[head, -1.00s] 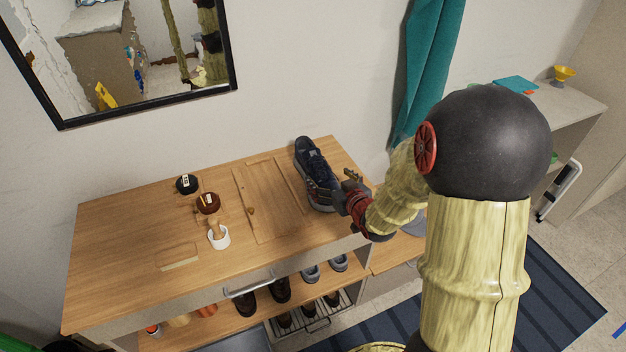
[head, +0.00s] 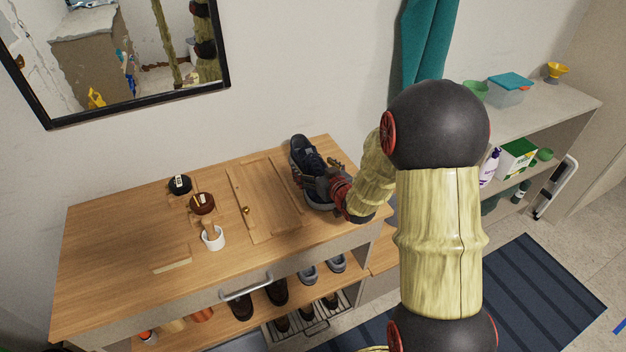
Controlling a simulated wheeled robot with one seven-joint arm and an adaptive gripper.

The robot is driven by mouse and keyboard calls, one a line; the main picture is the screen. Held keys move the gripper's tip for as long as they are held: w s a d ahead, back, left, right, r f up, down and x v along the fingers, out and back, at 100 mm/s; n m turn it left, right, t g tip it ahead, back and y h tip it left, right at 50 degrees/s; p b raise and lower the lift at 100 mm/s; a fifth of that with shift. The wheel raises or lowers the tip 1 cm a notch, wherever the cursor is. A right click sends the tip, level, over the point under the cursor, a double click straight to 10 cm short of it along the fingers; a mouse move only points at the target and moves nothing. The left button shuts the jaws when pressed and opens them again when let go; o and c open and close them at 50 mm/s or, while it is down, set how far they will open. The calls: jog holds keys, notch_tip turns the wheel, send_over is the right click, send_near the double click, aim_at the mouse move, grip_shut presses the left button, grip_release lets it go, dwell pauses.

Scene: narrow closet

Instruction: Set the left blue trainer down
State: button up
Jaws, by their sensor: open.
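A pair of dark blue trainers with grey soles (head: 300,146) stands close together on the right part of the wooden cabinet top (head: 110,235). My arm partly covers them, so I cannot clearly separate the left one from the right one. My gripper (head: 318,182) is open at the near end of the trainers, low over the top. Its fingers overlap the shoes in the picture, and I cannot tell whether they touch them.
A wooden panel with a knob (head: 262,200) lies left of the trainers. More shoes (head: 277,291) sit on the shelf below.

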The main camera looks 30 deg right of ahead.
jog(key=shift+r, duration=0.1)
jog(key=c, duration=1.8)
jog(key=shift+r, duration=0.1)
